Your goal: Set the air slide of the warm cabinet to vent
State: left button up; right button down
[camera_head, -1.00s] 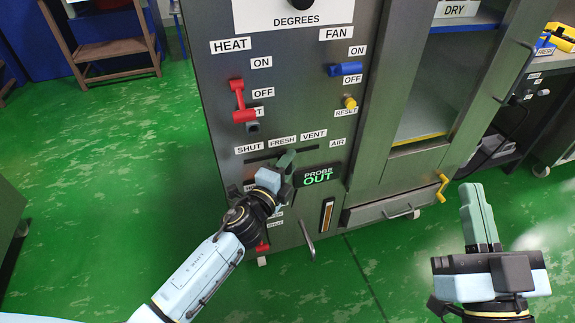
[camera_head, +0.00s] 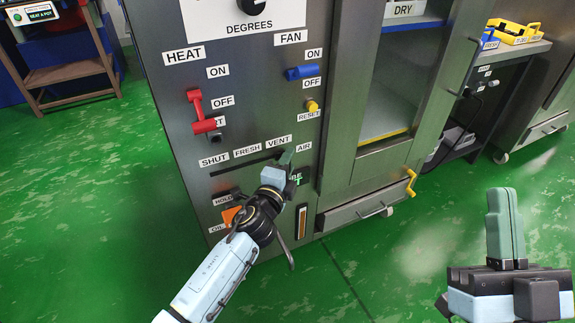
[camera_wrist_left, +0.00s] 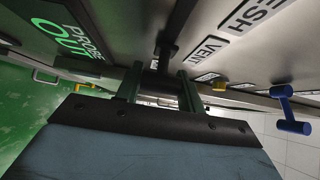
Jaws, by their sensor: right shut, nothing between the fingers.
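The air slide's dark slot (camera_head: 240,166) runs under the SHUT, FRESH and VENT labels on the warm cabinet (camera_head: 165,90). My left gripper (camera_head: 286,160) is at the slot's right end, just below the VENT label (camera_head: 278,142), and hides the slide's knob in the head view. In the left wrist view, the dark knob (camera_wrist_left: 165,46) stands out from the panel beside the VENT label (camera_wrist_left: 208,50). The left fingers (camera_wrist_left: 158,88) are apart, one on each side of it; contact cannot be told. My right gripper (camera_head: 504,225) is shut and empty, away from the cabinet.
The red heat lever (camera_head: 200,112), blue fan switch (camera_head: 303,72) and yellow reset button (camera_head: 312,106) are above the slot. The probe display (camera_wrist_left: 72,38) reads OUT. A yellow handle (camera_head: 411,183) and drawer (camera_head: 350,212) are to the right. Green floor is clear in front.

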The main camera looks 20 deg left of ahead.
pick_arm(q)
jog(key=o, duration=0.4)
jog(key=shift+w+d, duration=0.1)
jog(key=shift+s, duration=0.3)
jog(key=s, duration=0.4)
jog(key=s+p, duration=0.1)
jog(key=s, duration=0.3)
jog(key=s+p, duration=0.1)
jog(key=s, duration=0.3)
jog(key=shift+s+a, duration=0.25)
jog(key=shift+s, duration=0.15)
pick_arm(e)
jog(key=w+f+g, duration=0.1)
jog(key=w+f+g+h, duration=0.1)
jog(key=f+g, duration=0.1)
